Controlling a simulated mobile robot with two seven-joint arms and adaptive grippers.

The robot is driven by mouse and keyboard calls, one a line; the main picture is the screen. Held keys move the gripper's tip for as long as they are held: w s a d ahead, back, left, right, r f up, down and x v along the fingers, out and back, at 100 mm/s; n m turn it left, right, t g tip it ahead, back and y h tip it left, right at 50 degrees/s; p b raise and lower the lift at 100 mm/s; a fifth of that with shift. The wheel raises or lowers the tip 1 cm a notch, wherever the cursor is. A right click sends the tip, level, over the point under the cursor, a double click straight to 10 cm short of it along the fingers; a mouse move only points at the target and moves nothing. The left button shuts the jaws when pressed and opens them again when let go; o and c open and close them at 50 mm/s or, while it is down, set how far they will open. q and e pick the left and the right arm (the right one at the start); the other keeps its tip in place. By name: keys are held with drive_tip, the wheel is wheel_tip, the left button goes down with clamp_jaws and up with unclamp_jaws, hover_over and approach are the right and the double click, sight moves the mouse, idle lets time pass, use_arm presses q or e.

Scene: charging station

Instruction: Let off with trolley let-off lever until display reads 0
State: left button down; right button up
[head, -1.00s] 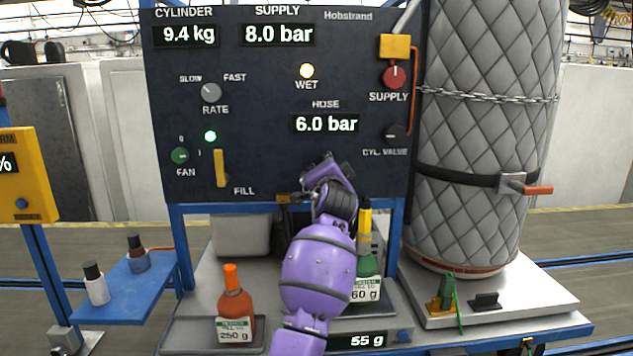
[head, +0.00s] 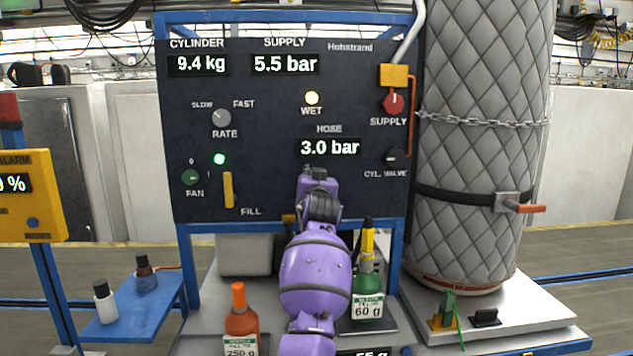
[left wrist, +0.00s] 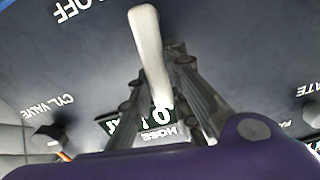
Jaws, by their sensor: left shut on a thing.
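The pale let-off lever (left wrist: 150,55) shows in the left wrist view, beside a label partly readable as "OFF". My left gripper (left wrist: 172,60) is shut on this lever, with its fingers close against it. In the head view my left gripper (head: 318,178) is at the lower middle of the dark panel, and it hides the lever there. The hose display (head: 330,147) above it reads 3.0 bar. The supply display (head: 285,64) reads 5.5 bar and the cylinder display (head: 198,65) reads 9.4 kg. My right gripper is not in view.
A yellow fill lever (head: 228,190) is left of my arm. The cylinder valve knob (head: 397,157) and red supply knob (head: 393,103) are to the right. Below stand an orange bottle (head: 240,318) and a green bottle (head: 367,283). A quilted cylinder (head: 480,150) stands at right.

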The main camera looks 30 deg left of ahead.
use_arm(q)
drive_tip(key=shift+s+a+r+n, duration=0.1)
drive_tip(key=shift+s+a+n, duration=0.15)
drive_tip(key=shift+n, duration=0.35)
drive_tip(key=shift+a, duration=0.1)
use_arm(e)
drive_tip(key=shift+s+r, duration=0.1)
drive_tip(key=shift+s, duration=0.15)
use_arm(q)
drive_tip(key=shift+n, duration=0.3)
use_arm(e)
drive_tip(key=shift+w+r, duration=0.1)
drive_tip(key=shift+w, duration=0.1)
use_arm(q)
drive_tip(key=c, duration=1.6)
unclamp_jaws()
drive_tip(key=shift+a, duration=0.1)
drive_tip(key=shift+c, duration=0.2)
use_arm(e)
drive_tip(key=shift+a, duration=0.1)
use_arm(q)
drive_tip(key=v, duration=1.2)
